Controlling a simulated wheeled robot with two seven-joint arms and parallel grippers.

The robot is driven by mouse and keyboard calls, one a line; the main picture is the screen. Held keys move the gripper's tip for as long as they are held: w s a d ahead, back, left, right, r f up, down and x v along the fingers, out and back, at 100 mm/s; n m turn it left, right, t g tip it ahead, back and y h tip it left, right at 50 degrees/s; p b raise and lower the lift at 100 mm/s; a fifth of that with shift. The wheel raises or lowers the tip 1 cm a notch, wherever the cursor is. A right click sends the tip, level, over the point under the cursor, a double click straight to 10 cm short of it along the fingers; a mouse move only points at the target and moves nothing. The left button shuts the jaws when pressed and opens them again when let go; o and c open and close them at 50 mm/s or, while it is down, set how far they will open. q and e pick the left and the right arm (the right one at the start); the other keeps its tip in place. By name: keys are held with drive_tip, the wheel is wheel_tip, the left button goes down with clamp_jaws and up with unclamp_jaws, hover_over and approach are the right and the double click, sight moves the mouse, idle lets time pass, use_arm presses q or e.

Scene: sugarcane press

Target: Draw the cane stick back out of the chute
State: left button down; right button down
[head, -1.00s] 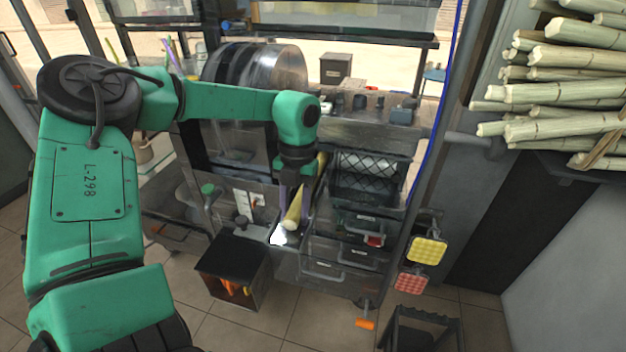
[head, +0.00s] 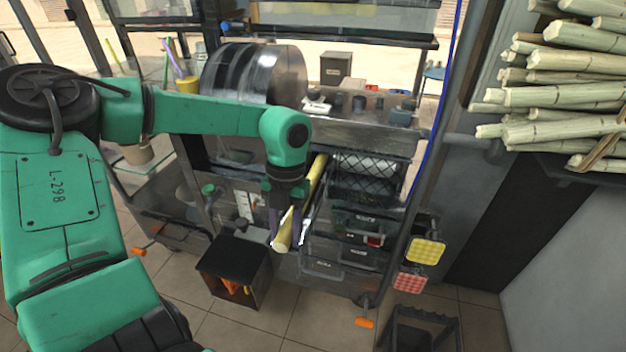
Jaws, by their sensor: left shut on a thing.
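The pale yellow cane stick (head: 313,183) slopes at the front of the press, its near lower end just above the dark bin and its upper part running up beside the drawers. My left gripper (head: 285,226) points down over the lower part of the stick and is shut on it, a finger on either side. The gripper hides a middle stretch of the stick. I cannot make out clearly where the chute's mouth is or how much of the stick is inside it. My right gripper is out of view.
Drawers (head: 345,255) are close to the right of the stick. Cut canes (head: 565,95) lie stacked on a rack at the upper right. A dark stool (head: 425,325) stands at the lower right.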

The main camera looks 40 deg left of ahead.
use_arm(q)
drive_tip(key=shift+s+d+p, duration=0.3)
drive_tip(key=shift+s, duration=0.55)
drive_tip(key=shift+s+d+p, duration=0.25)
drive_tip(key=shift+s+p, duration=0.05)
drive_tip(key=shift+s, duration=0.5)
drive_tip(key=s+p, duration=0.1)
drive_tip(key=s, duration=0.1)
drive_tip(key=s+d+p, duration=0.1)
drive_tip(key=shift+s+d, duration=0.15)
drive_tip(key=shift+s, duration=0.2)
drive_tip(key=shift+c, duration=1.9)
unclamp_jaws()
wheel_tip(320, 180, up, 14)
hover_over(279, 243)
drive_tip(key=s, duration=0.1)
drive_tip(key=shift+d+r, duration=0.15)
drive_tip(key=shift+d, duration=0.05)
